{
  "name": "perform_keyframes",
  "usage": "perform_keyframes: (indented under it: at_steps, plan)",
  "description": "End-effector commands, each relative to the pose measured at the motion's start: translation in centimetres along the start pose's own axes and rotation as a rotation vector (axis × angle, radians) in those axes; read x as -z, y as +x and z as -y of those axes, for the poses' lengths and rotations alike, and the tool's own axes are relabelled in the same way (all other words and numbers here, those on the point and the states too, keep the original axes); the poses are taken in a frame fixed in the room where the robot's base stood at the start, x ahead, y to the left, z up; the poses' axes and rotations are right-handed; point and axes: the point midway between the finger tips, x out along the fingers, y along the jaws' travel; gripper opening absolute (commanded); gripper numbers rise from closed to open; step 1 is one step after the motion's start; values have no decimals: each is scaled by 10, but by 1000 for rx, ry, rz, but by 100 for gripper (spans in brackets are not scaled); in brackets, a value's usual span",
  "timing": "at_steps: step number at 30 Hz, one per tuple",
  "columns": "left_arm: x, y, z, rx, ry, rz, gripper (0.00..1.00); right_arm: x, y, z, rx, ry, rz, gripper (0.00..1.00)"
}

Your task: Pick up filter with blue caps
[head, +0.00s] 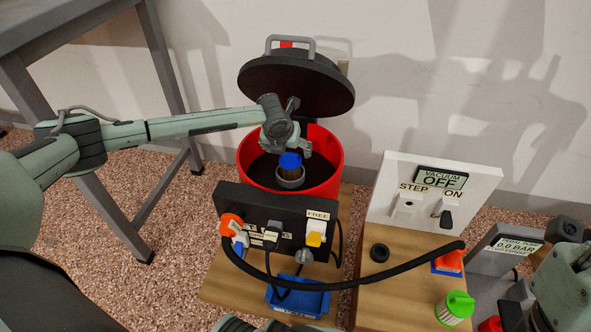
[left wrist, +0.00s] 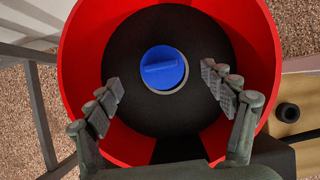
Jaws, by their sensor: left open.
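The filter with a blue cap (head: 290,161) stands upright in a grey ring-like seat inside the red drum (head: 327,167). Its blue top (left wrist: 164,68) shows from above in the left wrist view, with a raised bar across it. Any lower cap is hidden. My left gripper (head: 289,142) is above the filter, pointing down into the drum. In the left wrist view its fingers (left wrist: 165,92) are spread wide, empty and apart from the cap. Part of my right arm shows at the lower right of the head view, but its fingertips do not.
The drum's black lid (head: 296,86) stands raised behind my left gripper. A black socket panel (head: 270,214) with plugs and a thick hose is in front. A white vacuum panel (head: 432,195) and a green-capped filter (head: 455,308) are to the right. A grey table frame (head: 165,75) stands left.

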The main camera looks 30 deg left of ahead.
Motion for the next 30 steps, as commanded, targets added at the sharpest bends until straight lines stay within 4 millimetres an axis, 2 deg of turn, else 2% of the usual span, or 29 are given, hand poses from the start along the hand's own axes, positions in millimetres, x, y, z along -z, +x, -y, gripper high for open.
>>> perform_keyframes:
  at_steps: [5,10,13,20,30]
  plan:
    - [3,26,0,2,1,0,82,10,-7,-1,6,-5,-73,40]
    - [3,49,1,3,0,0,82,7,-4,0,26,-7,-82,40]
    - [3,55,0,4,0,0,82,7,-3,0,32,-8,-85,40]
    - [3,56,1,5,1,0,82,7,-2,0,33,-8,-85,40]
    - [3,56,1,5,1,0,40,7,-2,0,33,-8,-85,40]
